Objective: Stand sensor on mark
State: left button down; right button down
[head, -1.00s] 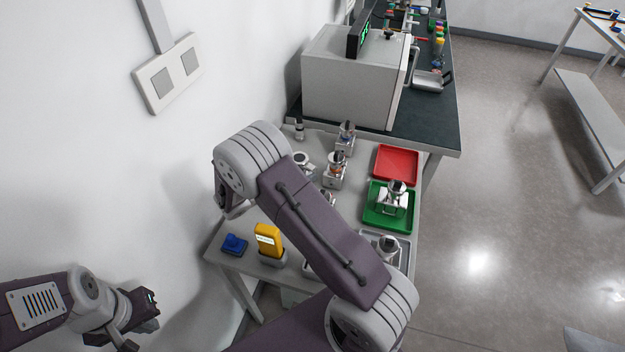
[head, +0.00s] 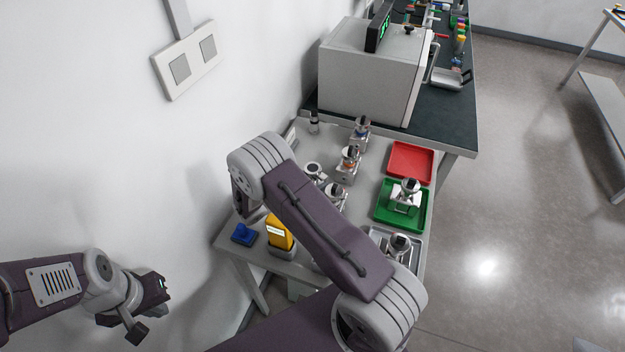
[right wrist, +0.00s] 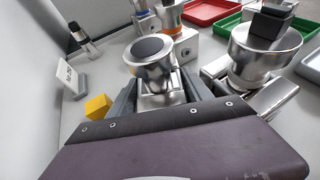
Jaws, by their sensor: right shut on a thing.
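The sensor (right wrist: 150,60), a silver cylinder with a dark round top, is in my right gripper (right wrist: 160,88), which is shut on its lower part in the right wrist view. It looks about upright; I cannot tell whether its base touches the table. In the head view the sensor (head: 314,171) shows just past my right wrist, and the fingers are hidden. My left gripper (head: 148,308) is empty, off the table at the lower left, with its fingers apart. No mark can be made out; it may be hidden.
An orange-banded transmitter (head: 348,163) and another silver one (head: 336,195) stand close by.

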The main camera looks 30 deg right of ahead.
jog(key=c, duration=0.7)
grip_release()
